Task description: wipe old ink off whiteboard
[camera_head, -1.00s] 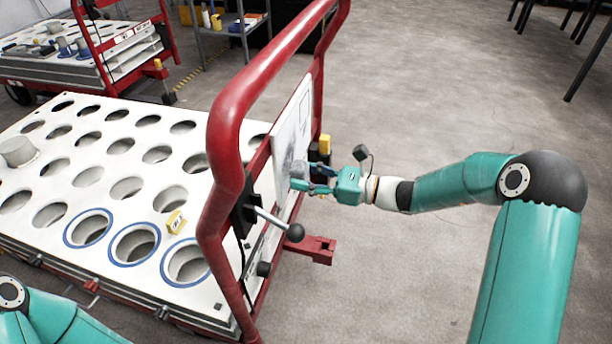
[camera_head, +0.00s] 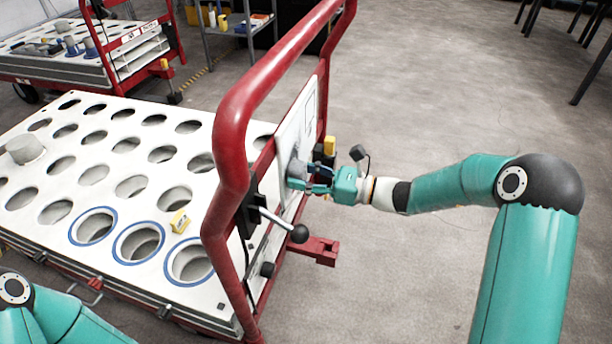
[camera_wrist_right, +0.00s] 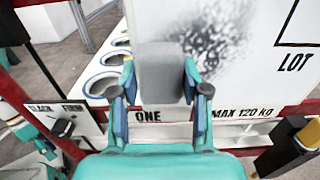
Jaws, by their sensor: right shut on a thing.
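The whiteboard (camera_head: 301,118) is a white panel on the red end frame of the cart. In the right wrist view the whiteboard (camera_wrist_right: 255,75) carries a dark, speckled ink smudge (camera_wrist_right: 217,38). My right gripper (camera_head: 298,175) is at the board's face. It is shut on a grey block-shaped eraser (camera_wrist_right: 162,78), with one finger on each side. The eraser lies over the board just left of the main smudge; whether it presses on the surface cannot be told. My left gripper is out of view.
The cart's red tubular frame (camera_head: 229,150) rises beside the board. A lever with a black knob (camera_head: 299,234) sticks out below it. A yellow-topped black post (camera_head: 329,146) stands close behind my right gripper. Open floor (camera_head: 420,100) lies to the right.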

